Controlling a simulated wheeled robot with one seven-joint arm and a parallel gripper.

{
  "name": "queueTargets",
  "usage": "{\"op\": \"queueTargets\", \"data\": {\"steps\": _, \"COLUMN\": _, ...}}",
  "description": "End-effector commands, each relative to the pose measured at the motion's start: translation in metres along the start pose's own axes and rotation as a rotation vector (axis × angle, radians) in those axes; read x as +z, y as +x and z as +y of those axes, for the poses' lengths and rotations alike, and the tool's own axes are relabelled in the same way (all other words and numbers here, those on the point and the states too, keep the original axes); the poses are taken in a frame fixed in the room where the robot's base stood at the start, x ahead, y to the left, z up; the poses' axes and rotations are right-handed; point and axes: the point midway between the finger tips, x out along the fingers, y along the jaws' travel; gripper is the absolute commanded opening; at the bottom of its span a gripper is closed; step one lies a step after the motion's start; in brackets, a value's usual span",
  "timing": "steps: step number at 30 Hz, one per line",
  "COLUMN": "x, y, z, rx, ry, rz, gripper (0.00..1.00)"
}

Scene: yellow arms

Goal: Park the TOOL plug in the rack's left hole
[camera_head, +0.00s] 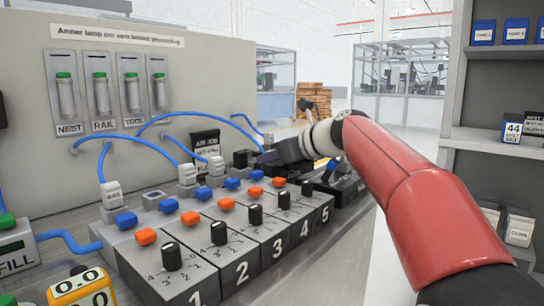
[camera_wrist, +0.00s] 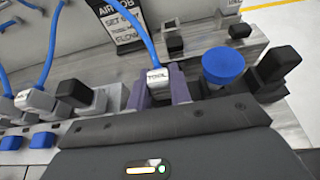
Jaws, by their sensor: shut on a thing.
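The TOOL plug (camera_wrist: 157,74) is a pale, labelled plug with a blue hose rising from its back. It sits between the two purple fingers of my gripper (camera_wrist: 158,84) in the wrist view, and the fingers are shut on it. In the head view my gripper (camera_head: 270,157) is at the far end of the bench, just beyond the row of numbered blocks. The plug is mostly hidden there. I cannot tell whether its lower end touches anything. I cannot make out the rack or its left hole for certain in either view.
Numbered blocks with blue buttons, orange buttons and black knobs (camera_head: 219,232) fill the bench front. A RAIL plug (camera_head: 112,193) stands at the left. Blue hoses (camera_head: 135,134) arch over the bench. A black sign (camera_wrist: 120,22) stands behind the plug; a blue button (camera_wrist: 222,66) is right of my gripper.

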Motion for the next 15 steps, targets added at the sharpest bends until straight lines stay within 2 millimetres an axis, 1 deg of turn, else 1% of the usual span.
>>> {"op": "queueTargets", "data": {"steps": 5, "x": -0.0001, "y": 0.0001, "z": 0.0, "rx": 0.0, "ry": 0.0, "rz": 0.001, "gripper": 0.0}}
{"op": "queueTargets", "data": {"steps": 6, "x": -0.0001, "y": 0.0001, "z": 0.0, "rx": 0.0, "ry": 0.001, "rz": 0.001, "gripper": 0.23}}
{"op": "queueTargets", "data": {"steps": 11, "x": -0.0002, "y": 0.0001, "z": -0.0001, "rx": 0.0, "ry": 0.001, "rz": 0.001, "gripper": 0.44}}
{"op": "queueTargets", "data": {"steps": 12, "x": -0.0002, "y": 0.0001, "z": -0.0001, "rx": 0.0, "ry": 0.001, "rz": 0.001, "gripper": 0.46}}
{"op": "queueTargets", "data": {"steps": 15, "x": -0.0002, "y": 0.0002, "z": -0.0001, "rx": 0.0, "ry": 0.001, "rz": 0.001, "gripper": 0.46}}
